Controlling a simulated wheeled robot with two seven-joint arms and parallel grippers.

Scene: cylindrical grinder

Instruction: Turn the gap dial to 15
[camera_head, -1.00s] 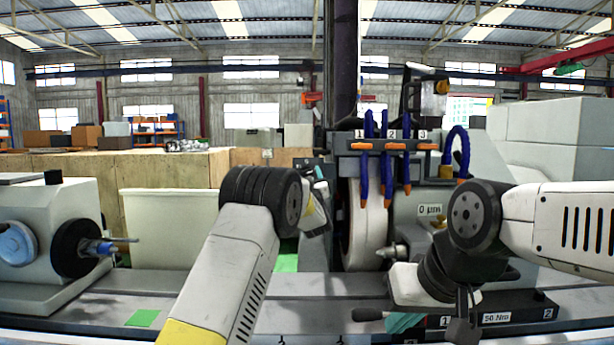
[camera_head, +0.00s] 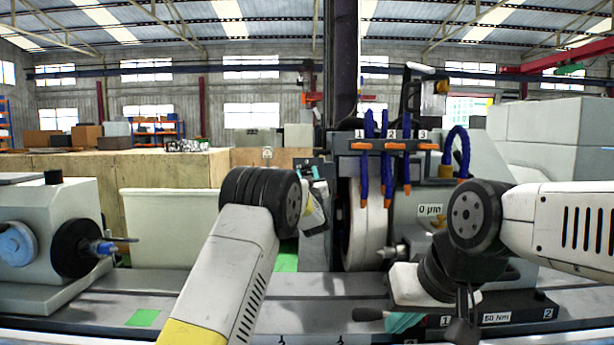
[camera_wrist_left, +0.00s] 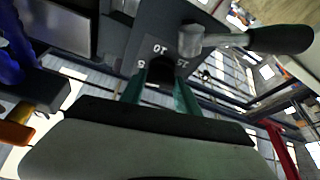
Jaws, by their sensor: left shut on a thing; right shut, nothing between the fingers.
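The gap dial (camera_wrist_left: 160,72) is a small dark knob in the left wrist view, on a grey plate (camera_wrist_left: 122,42) with the white marks 5, 10 and 15 around it. My left gripper (camera_wrist_left: 160,92) has its two green fingers closed on either side of the dial. Which mark the dial points to cannot be made out. In the head view the dial is hidden behind my left wrist (camera_head: 262,200). My right gripper (camera_head: 462,322) is shut and empty, low at the right in the head view, in front of the grinder's bed.
The white grinding wheel (camera_head: 365,235) and blue coolant hoses (camera_head: 387,180) stand right of my left arm. A black-handled lever (camera_head: 368,314) and a labelled dark box (camera_head: 520,312) are near my right gripper.

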